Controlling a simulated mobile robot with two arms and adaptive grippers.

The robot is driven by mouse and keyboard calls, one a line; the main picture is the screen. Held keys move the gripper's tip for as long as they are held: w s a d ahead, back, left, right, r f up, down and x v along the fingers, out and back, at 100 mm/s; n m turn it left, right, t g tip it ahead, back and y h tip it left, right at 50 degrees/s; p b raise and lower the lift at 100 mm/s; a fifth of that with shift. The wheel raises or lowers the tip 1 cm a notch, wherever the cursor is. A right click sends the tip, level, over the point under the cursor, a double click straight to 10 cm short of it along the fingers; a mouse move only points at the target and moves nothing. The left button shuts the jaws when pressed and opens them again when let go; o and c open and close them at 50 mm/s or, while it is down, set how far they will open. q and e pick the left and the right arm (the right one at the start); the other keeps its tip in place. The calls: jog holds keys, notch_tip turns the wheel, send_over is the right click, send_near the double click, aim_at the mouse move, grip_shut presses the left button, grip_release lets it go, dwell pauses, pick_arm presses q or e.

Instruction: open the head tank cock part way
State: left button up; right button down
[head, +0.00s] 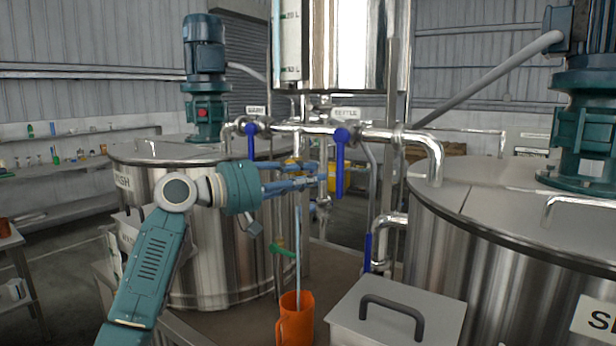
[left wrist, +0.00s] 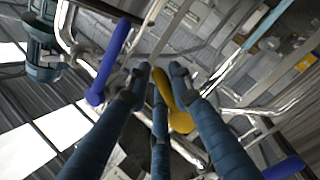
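The head tank (head: 338,45) is a shiny steel vessel at the top centre of the head view, with pipework below it. A cock with a yellow lever (left wrist: 166,90) shows between my fingers in the left wrist view. In the head view the yellow lever (head: 323,172) is small and partly covered by the fingertips. My left gripper (head: 312,183) has long blue fingers reaching right to this lever; its fingers (left wrist: 160,76) are apart, on both sides of the lever. I cannot tell whether they touch it. My right gripper is not in view.
Blue levers (head: 341,160) and (head: 251,140) hang from the pipes close by. Steel tanks stand left (head: 215,255) and right (head: 440,250). An orange jug (head: 296,322) stands below, near a green-handled cock (head: 279,246). A grey lidded box (head: 398,310) is in front.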

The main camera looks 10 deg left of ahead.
pick_arm(q)
jog(key=shift+o, duration=1.4)
jog(key=shift+a, duration=0.1)
jog(key=shift+s+a, duration=0.1)
jog(key=v, duration=1.1)
jog(key=shift+s+a, duration=0.25)
jog(key=shift+s, duration=0.05)
